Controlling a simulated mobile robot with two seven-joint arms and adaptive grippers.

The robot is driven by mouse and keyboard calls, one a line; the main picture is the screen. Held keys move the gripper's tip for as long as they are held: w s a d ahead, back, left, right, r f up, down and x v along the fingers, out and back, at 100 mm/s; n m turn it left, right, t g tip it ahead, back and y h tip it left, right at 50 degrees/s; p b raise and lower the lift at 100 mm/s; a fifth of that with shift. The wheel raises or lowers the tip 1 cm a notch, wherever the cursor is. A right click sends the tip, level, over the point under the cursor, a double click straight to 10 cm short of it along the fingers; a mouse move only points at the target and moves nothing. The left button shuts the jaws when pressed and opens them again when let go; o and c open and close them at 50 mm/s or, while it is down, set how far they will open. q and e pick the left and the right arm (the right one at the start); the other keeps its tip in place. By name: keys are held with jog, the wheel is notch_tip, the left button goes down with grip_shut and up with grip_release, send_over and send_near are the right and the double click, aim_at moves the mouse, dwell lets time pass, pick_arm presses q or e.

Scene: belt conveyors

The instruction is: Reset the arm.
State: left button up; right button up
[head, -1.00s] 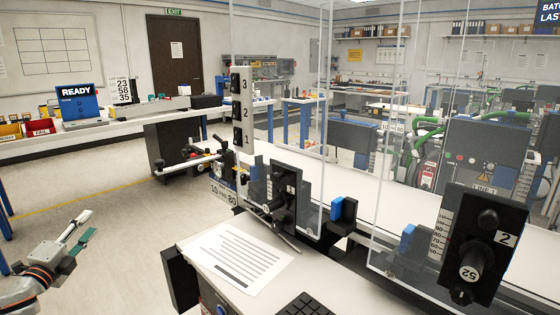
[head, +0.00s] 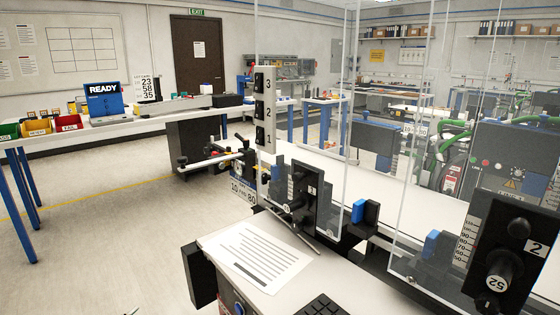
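My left arm is almost wholly out of the picture. Only a tiny sliver that looks like a fingertip of my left gripper (head: 133,311) shows at the bottom edge, over the floor. Whether it is open or shut cannot be seen. My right arm and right gripper do not show.
A white conveyor bench with a printed sheet (head: 259,257) and black dial units, one marked 2 (head: 504,255), stands close in front. Clear panels (head: 305,90) rise above it. A side table holds coloured bins (head: 37,127) and a READY display (head: 104,99). Floor at left is clear.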

pick_arm(q)
jog(key=s+d+f+g+h, duration=0.1)
jog(key=s+d+f, duration=0.2)
jog(key=s+d, duration=0.35)
jog(key=s+d+f+h, duration=0.1)
jog(key=s+d+f, duration=0.3)
jog(key=s+d, duration=0.25)
jog(key=s+d+r+n+g+h, duration=0.1)
jog(key=s+d+n, duration=0.1)
jog(key=s+d, duration=0.55)
jog(key=s+d+n+g+h, duration=0.1)
jog(key=s+d, duration=0.3)
jog(key=s, duration=0.7)
jog(key=shift+n, duration=0.3)
notch_tip(320, 180, up, 5)
jog(key=p, duration=0.9)
jog(key=shift+s+d+r, duration=0.1)
jog(key=shift+r, duration=0.1)
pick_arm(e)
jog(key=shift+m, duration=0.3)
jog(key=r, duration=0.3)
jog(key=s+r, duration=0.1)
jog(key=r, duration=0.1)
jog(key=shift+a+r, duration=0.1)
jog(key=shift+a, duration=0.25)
